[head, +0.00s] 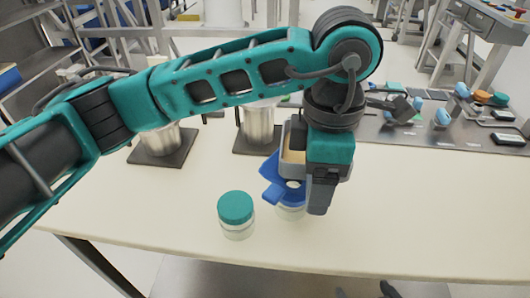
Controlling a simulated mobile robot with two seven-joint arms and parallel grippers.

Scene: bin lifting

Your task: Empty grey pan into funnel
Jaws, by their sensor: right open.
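The grey pan (285,146) shows partly behind my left gripper, with a pale tan inside. It is over or just behind the blue funnel (271,188). The funnel sits on a clear jar (291,212), most of it hidden by the funnel and gripper. My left gripper (320,198) hangs down from the arm that comes in from the left. It appears shut on the pan's near side, though the contact is hidden. The pan's contents cannot be made out. At the bottom edge, two dark tips of what appears to be my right gripper (364,291) are apart and empty.
A jar with a teal lid (236,208) stands left of the funnel. Two metal beakers (258,126) stand on dark plates behind. A tray (440,130) with several small items lies at the back right. The table's right front is clear.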

